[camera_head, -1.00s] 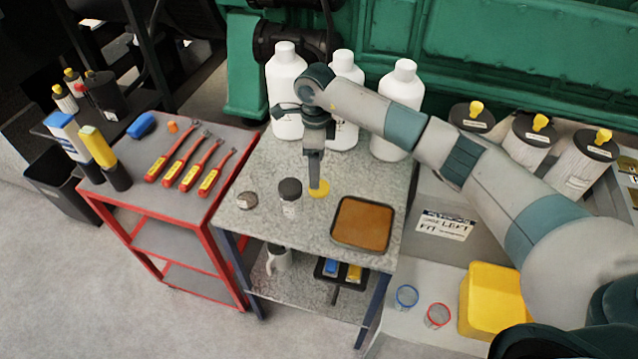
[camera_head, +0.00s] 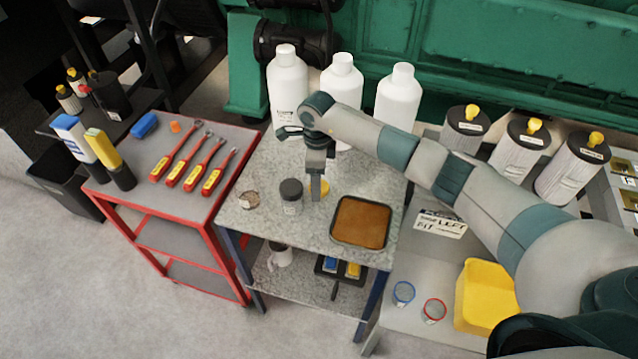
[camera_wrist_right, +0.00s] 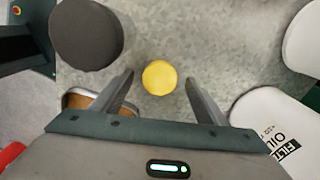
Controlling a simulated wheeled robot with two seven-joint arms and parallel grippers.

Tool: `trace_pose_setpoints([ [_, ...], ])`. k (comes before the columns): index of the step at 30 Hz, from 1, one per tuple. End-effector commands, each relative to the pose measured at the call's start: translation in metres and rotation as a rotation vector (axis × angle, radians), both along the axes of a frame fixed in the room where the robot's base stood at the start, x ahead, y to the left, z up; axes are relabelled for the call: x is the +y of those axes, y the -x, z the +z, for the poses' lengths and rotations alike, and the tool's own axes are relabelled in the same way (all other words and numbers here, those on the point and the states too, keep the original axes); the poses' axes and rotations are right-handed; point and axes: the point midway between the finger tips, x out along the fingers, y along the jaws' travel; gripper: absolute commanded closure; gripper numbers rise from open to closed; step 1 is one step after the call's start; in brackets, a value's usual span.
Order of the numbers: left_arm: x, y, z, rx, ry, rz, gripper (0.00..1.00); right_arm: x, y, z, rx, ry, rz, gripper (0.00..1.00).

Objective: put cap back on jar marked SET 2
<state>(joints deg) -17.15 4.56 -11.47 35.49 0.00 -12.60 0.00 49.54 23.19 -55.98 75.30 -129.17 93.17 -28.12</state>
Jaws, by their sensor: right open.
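A yellow cap-like disc (camera_head: 324,187) lies on the speckled table (camera_head: 270,165), partly behind my right gripper. My right gripper (camera_head: 316,197) points down beside it and is open. In the right wrist view the yellow disc (camera_wrist_right: 160,77) shows between the two spread fingers, with a gap on both sides. A jar with a dark grey top (camera_head: 291,196) stands just left of the gripper; its top also shows in the right wrist view (camera_wrist_right: 86,34). A small, low round item (camera_head: 249,199) sits farther left. No SET 2 marking is readable. My left gripper is not in view.
A brown-filled tray (camera_head: 361,222) lies right of the gripper. Three white bottles (camera_head: 398,97) stand at the table's back. A red cart (camera_head: 170,165) with several tools stands left. A yellow bin (camera_head: 485,295) is at lower right.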

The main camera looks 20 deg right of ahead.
Motion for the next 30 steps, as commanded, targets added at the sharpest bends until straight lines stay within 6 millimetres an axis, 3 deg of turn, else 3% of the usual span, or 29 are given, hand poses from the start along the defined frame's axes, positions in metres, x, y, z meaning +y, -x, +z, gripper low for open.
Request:
trace_pose_setpoints([
  [17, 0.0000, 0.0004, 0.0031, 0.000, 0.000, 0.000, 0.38, 0.0000, 0.0000, -0.0086, -0.001, 0.000, 0.001, 0.33],
  [18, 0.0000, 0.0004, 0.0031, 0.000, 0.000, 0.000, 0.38, 0.0000, 0.0000, -0.0086, -0.001, 0.000, 0.001, 0.35],
  [23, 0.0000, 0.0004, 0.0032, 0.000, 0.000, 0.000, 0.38, 0.0000, 0.0000, -0.0086, -0.001, 0.001, 0.001, 0.74],
  [30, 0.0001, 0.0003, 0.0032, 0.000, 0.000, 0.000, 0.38, -0.0001, 0.0000, -0.0085, -0.001, 0.001, 0.001, 0.77],
])
